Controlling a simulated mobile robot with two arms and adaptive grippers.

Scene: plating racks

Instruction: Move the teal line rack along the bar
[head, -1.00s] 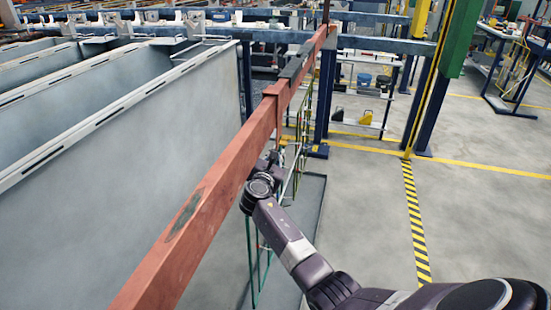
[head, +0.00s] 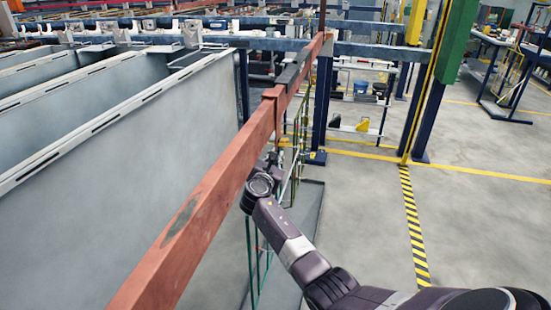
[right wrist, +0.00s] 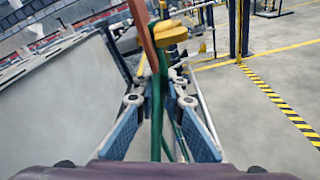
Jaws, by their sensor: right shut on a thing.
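The red-brown bar (head: 215,190) runs from the near left to the far post. The teal line rack (head: 251,262) hangs beneath it as thin green rods, partly hidden behind my right arm and the bar. My right gripper (head: 272,160) is just below the bar on its right side, its fingers mostly hidden in the head view. In the right wrist view, the two blue-padded fingers of my right gripper (right wrist: 158,92) are shut on the green upright of the teal rack (right wrist: 157,122). A yellow piece (right wrist: 170,32) shows beyond the fingertips. My left gripper is not in view.
A large grey tank (head: 130,160) stands close along the left of the bar. A blue post (head: 320,105) rises at the bar's far end. Open concrete floor with a yellow-black stripe (head: 411,225) lies to the right. Shelves (head: 358,95) stand behind.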

